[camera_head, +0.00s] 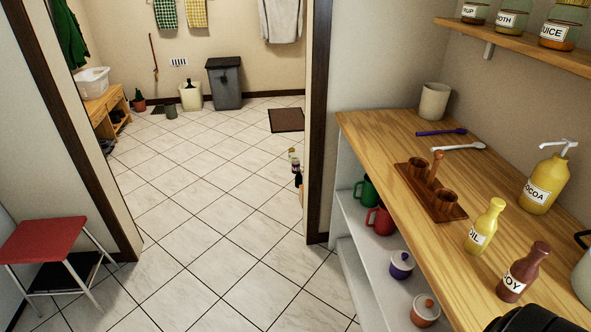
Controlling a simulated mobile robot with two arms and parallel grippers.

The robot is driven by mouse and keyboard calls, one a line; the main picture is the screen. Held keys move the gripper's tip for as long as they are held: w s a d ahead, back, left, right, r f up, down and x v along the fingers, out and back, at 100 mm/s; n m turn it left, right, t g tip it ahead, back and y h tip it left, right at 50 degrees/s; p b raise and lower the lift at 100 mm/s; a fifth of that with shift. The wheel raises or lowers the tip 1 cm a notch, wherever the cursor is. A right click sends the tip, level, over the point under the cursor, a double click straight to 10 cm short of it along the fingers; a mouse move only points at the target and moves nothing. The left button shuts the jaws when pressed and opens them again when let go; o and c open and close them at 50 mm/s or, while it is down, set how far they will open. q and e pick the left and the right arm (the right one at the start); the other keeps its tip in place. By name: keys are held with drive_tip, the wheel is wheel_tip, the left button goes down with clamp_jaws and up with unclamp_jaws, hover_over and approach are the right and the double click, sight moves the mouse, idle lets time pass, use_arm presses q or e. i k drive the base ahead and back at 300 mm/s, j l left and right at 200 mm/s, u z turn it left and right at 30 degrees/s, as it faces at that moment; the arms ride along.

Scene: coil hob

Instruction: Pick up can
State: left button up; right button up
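No object is clearly marked as the can. Neither of my grippers shows in the head view. A rounded black part at the bottom right edge may belong to my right arm; no fingers show on it.
A wooden counter (395,150) on the right holds bottles, a cup rack and a beige cup. Mugs and pots sit on shelves below. Several bottles (297,170) stand by the doorway's right side. A red stool (45,240) is at left. The tiled floor between is clear.

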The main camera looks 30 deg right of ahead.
sight(296, 164)
drive_tip(key=i+z, duration=0.15)
drive_tip(key=i, duration=0.65)
drive_tip(key=i+z, duration=0.15)
drive_tip(key=i, duration=0.7)
drive_tip(key=i+j+z, duration=0.2)
drive_tip(key=i, duration=0.6)
drive_tip(key=i+z, duration=0.15)
drive_tip(key=i, duration=0.4)
drive_tip(key=i+z, duration=0.15)
drive_tip(key=i, duration=0.45)
drive_tip(key=i+j+z, duration=0.15)
drive_tip(key=i, duration=0.4)
